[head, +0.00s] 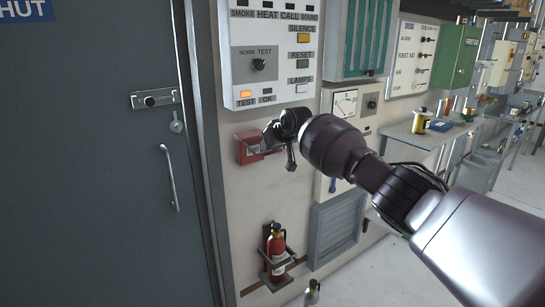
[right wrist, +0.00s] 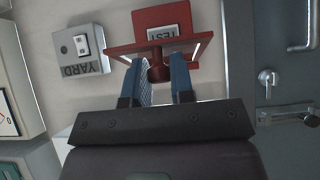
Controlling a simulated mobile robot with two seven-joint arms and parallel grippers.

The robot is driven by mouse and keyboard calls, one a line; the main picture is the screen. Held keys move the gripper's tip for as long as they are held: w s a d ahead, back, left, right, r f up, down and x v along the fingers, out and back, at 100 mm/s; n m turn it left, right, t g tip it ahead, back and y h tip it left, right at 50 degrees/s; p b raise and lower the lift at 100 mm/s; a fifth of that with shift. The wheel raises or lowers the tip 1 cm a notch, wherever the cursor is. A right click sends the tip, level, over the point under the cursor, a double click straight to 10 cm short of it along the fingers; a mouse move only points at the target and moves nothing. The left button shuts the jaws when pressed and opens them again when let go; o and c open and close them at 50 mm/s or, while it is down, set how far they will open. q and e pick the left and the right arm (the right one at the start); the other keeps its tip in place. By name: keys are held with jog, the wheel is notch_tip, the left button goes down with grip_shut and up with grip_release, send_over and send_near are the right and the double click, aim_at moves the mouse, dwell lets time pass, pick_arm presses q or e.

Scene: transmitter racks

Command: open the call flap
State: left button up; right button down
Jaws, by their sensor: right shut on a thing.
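The red call box (head: 247,149) is on the wall beside the grey door, below the alarm panel. In the right wrist view, which is upside down, the box (right wrist: 168,17) shows a grey TEST label behind its red flap (right wrist: 124,50). The flap looks swung out at an angle from the box, with a gap between them. My left gripper is not in view.
The alarm panel (head: 270,50) hangs just above my right gripper. A fire extinguisher (head: 276,252) stands on a bracket below. A grey YARD switch box (right wrist: 80,52) is beside the call box in the wrist view. The door (head: 85,200) with its handle is to the left.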

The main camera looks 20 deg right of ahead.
jog(key=shift+w+a+r+g, duration=0.1)
jog(key=shift+w+r+g, duration=0.1)
jog(key=shift+r+g, duration=0.35)
jog(key=shift+w+r+t, duration=0.15)
jog(key=shift+r+t, duration=0.1)
jog(key=shift+r, duration=0.45)
jog(key=c, duration=1.3)
grip_release()
jog(key=o, duration=0.3)
jog(key=shift+w+a+f, duration=0.1)
jog(key=shift+w+f, duration=0.05)
jog(key=shift+f, duration=0.1)
jog(key=shift+o, duration=0.2)
jog(key=shift+s+r, duration=0.1)
jog(key=shift+s, duration=0.1)
